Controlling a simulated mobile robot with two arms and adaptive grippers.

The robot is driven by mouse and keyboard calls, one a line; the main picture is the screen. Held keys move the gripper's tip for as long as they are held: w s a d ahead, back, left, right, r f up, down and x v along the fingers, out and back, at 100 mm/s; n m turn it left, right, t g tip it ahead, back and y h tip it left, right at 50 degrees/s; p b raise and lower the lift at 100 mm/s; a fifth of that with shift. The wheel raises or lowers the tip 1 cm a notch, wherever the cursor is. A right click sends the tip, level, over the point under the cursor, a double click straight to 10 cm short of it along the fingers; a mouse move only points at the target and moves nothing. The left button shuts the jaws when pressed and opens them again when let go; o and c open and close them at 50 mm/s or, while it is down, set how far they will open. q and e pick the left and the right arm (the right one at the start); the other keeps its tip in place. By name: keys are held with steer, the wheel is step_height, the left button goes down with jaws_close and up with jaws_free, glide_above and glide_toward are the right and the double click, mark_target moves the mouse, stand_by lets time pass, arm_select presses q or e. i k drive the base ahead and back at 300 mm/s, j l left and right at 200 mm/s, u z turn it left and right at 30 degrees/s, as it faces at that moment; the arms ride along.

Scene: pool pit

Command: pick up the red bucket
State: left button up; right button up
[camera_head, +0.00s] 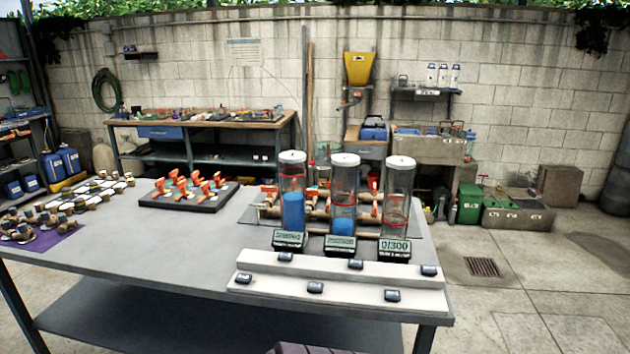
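I cannot make out a clear red bucket in the head view. A small red shape (374,181) shows between the middle and right clear cylinders, mostly hidden, and I cannot tell what it is. Neither of my grippers is in view.
A grey table (190,249) fills the front, bearing clear cylinders (344,180) with blue liquid, orange-handled valves (181,180) and white steps (335,282). A wooden workbench (200,122) stands along the back wall. A green container (469,204) stands back right. Open concrete floor (540,270) lies to the right.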

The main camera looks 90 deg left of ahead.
mark_target(374, 179)
steer(key=u, duration=2.5)
steer(key=i+l+z, duration=0.7)
steer(key=z, duration=0.2)
steer(key=i+l+z, duration=0.3)
steer(key=z, duration=0.15)
steer(key=i+l+z, duration=0.3)
steer(key=z, duration=0.15)
steer(key=i+l+u, duration=0.1)
steer(key=i+u, duration=0.15)
steer(key=i, duration=0.2)
steer(key=i+l+u, duration=0.2)
steer(key=i, duration=0.3)
steer(key=i+j+u, duration=0.15)
steer(key=i+u, duration=0.25)
steer(key=i+j+u, duration=0.1)
steer(key=i+u, duration=0.55)
steer(key=u, duration=0.15)
steer(key=i+u, duration=0.2)
steer(key=i, duration=0.5)
steer(key=i+u, duration=0.2)
steer(key=i, duration=0.5)
steer(key=i+l+u, duration=0.2)
steer(key=i, duration=0.45)
